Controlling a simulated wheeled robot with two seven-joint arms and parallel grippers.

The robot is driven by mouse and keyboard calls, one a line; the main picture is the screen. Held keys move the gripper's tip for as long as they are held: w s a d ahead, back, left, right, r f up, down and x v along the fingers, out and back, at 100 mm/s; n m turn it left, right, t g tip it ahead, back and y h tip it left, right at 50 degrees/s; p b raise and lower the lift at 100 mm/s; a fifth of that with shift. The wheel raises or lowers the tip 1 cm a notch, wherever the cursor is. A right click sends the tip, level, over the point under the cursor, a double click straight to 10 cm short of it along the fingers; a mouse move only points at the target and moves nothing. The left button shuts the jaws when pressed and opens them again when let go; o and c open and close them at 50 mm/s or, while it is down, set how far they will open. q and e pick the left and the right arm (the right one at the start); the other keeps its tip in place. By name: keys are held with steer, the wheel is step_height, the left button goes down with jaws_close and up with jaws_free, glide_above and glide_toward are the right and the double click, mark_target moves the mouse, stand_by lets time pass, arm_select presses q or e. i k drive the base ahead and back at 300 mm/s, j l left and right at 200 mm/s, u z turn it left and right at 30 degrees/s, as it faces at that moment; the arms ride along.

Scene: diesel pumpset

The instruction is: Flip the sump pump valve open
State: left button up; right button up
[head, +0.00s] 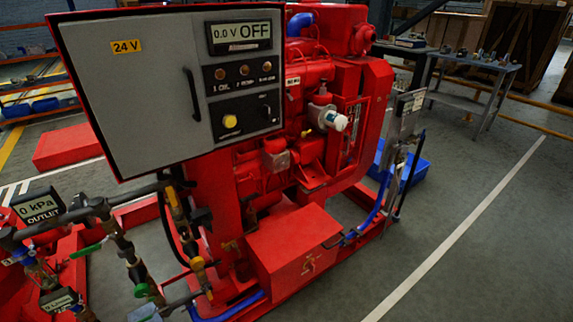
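A red diesel pumpset (300,170) stands in the middle of the head view. Dark pipework (100,212) with several valves runs at the lower left. One valve has a long green lever (87,250), and another green handle (142,290) sits lower to the right. A yellow lever (173,198) is on a hose fitting below the control panel, and a yellow-brass fitting (198,268) is further down. No readable label shows which one is the sump pump valve. Neither of my grippers is in view.
A grey control panel (150,90) reads 0.0 V and OFF. An outlet gauge (40,206) reads 0 kPa; a second display (60,301) is partly cut off. A red box (293,243) juts out in front. Clear floor (470,230) lies right; a workbench (470,65) stands behind.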

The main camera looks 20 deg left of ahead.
mark_target(234, 242)
steer(key=i+u, duration=0.3)
steer(key=i, duration=0.2)
steer(key=i+l+u, duration=0.3)
steer(key=i, duration=0.2)
